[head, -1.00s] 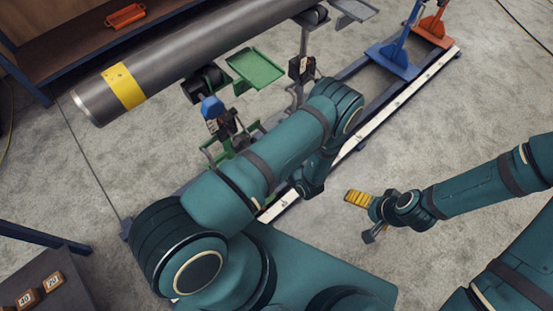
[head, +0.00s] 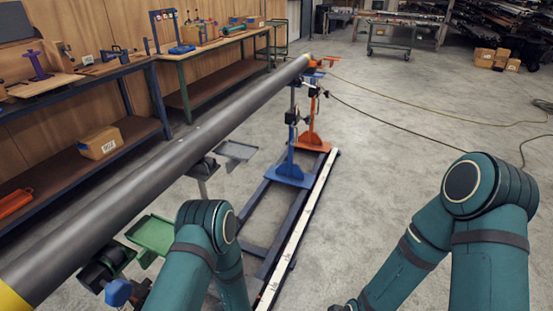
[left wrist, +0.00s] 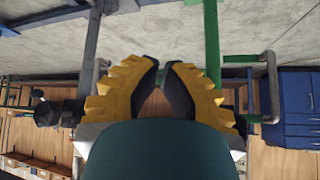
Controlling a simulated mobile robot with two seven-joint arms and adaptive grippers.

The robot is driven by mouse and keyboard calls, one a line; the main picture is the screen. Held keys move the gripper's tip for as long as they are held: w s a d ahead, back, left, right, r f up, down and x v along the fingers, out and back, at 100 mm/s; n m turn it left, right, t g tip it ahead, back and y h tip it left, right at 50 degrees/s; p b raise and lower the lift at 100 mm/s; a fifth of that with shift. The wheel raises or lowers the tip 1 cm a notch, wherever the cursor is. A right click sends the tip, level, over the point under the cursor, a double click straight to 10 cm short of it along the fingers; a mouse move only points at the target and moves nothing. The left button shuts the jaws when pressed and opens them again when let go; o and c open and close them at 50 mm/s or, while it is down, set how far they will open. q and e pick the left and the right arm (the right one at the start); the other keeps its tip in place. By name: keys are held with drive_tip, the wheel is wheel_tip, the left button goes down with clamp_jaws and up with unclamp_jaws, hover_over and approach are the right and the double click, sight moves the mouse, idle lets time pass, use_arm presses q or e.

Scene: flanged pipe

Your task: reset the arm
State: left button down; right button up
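My left gripper (left wrist: 163,68) shows in the left wrist view with its ridged yellow fingers. The fingertips are close together with a narrow gap between them, and nothing is held there. In the head view my left arm (head: 205,250) stands at the bottom centre, and its gripper is hidden. My right arm (head: 430,240) is at the lower right, bent at the elbow; its gripper is out of the picture. The long grey pipe (head: 170,175) runs diagonally across the left side, with a yellow band (head: 10,300) at its near end.
A blue stand (head: 291,165) and an orange stand (head: 312,135) are by the pipe's far end, beside a white-edged rail (head: 300,230). A green tray (head: 153,235) is close to my left arm. Workbenches (head: 205,50) line the left wall. Cables cross the open floor (head: 400,110) at right.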

use_arm(q)
drive_tip(key=s+d+r+m+g+h, duration=0.3)
drive_tip(key=s+d+r+m+h, duration=0.4)
drive_tip(key=r, duration=0.6)
drive_tip(key=s+d+h, duration=0.1)
drive_tip(key=s+h, duration=0.1)
drive_tip(key=shift+s+d+r+h, duration=0.2)
drive_tip(key=shift+s+d+h, duration=0.15)
drive_tip(key=shift+d+h, duration=0.05)
